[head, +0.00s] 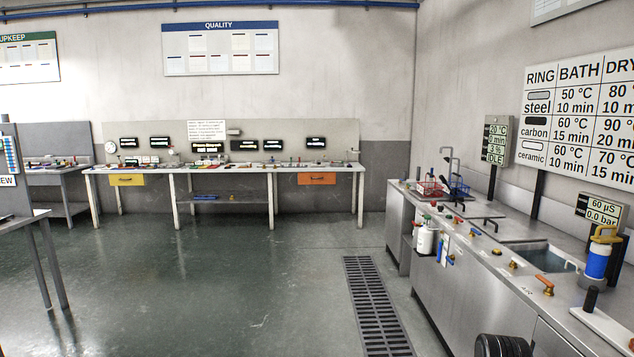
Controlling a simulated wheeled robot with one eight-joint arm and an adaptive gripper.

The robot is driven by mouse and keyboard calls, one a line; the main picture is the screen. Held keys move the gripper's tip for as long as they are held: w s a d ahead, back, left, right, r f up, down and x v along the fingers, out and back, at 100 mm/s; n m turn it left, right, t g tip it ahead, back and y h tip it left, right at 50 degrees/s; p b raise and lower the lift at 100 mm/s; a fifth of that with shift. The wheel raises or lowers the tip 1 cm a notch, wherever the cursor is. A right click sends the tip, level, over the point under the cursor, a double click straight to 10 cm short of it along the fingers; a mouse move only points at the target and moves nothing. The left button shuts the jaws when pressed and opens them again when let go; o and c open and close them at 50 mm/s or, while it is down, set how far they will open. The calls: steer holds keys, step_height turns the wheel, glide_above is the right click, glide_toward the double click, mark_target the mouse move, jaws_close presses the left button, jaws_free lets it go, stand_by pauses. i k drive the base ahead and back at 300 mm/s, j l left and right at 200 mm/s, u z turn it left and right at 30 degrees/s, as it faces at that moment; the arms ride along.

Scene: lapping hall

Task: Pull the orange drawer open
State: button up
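The orange drawer (317,179) hangs under the right part of the long workbench (283,169) at the back wall. It is far off across the floor. Its front looks flush under the bench top and it appears closed. A small dark handle mark shows on its front, too small to make out well.
A yellow drawer (127,180) is under the same bench at left. Open green floor lies before the bench, with a drain grate (378,305) at right. A steel sink counter (478,262) lines the right wall. A grey table (22,219) stands at near left.

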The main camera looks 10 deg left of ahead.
mark_target(304, 177)
steer(key=i+u, duration=0.3)
steer(key=i, duration=7.5)
steer(key=i+u, duration=0.3)
steer(key=i, duration=0.15)
